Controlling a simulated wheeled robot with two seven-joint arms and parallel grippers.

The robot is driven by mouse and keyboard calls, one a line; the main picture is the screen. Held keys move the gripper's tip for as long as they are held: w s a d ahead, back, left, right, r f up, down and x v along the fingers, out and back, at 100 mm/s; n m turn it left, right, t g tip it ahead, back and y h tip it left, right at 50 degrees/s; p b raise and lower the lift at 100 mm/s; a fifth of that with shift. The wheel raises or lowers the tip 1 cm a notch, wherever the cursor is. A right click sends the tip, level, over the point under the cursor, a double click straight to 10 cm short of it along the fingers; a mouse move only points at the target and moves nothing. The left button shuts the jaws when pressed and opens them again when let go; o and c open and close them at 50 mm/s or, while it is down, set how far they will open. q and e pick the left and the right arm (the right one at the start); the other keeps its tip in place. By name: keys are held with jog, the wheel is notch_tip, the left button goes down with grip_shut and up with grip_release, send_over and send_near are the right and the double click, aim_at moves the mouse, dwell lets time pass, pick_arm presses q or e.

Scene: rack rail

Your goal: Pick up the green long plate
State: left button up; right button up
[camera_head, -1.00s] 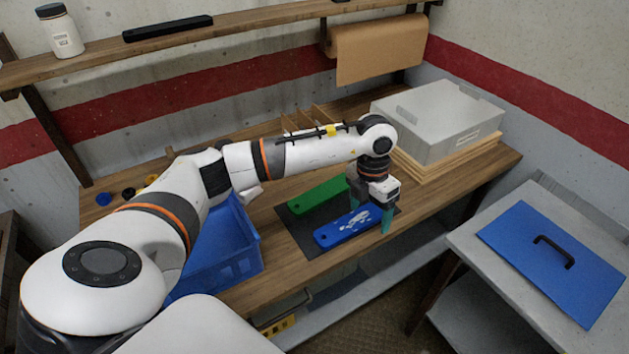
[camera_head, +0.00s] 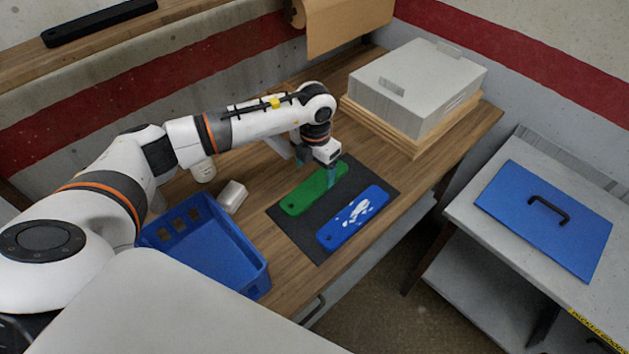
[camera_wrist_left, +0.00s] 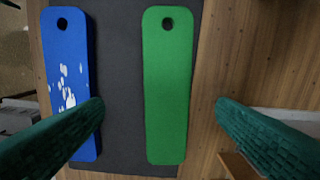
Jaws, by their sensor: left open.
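The green long plate (camera_head: 310,190) lies flat on a dark mat (camera_head: 290,225) on the wooden bench; it has a hole at one end. In the left wrist view the green plate (camera_wrist_left: 168,90) lies between the two fingers, with bare space on both sides. My left gripper (camera_head: 318,172) is open and empty, over the far part of the green plate; it also shows in the left wrist view (camera_wrist_left: 160,125). A blue long plate (camera_head: 352,217) with white marks lies beside the green one, apart from it. One finger overlaps the blue plate's edge in the left wrist view.
A blue crate (camera_head: 205,250) stands left of the mat, with a small white box (camera_head: 232,196) behind it. A grey bin (camera_head: 418,80) sits on wooden boards at the back right. A blue lid with a handle (camera_head: 545,215) lies on the side table.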

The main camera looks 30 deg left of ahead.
aim_at(313, 186)
pick_arm(q)
jog(key=shift+a+f, duration=0.1)
jog(key=shift+f, duration=0.45)
jog(key=shift+a+f, duration=0.15)
jog(key=shift+f, duration=0.15)
jog(key=shift+w+a+f+p, duration=0.1)
jog(key=shift+w+f+p, duration=0.05)
jog(key=shift+f+p, duration=0.2)
notch_tip(313, 186, down, 4)
jog(key=shift+w+f+p, duration=0.1)
jog(key=shift+w+p, duration=0.05)
jog(key=shift+p, duration=0.8)
jog(key=shift+a+f, duration=0.1)
jog(key=shift+f, duration=0.15)
jog(key=shift+w, duration=0.1)
jog(key=c, duration=1.2)
pick_arm(e)
jog(key=r, duration=0.3)
jog(key=shift+a, duration=0.3)
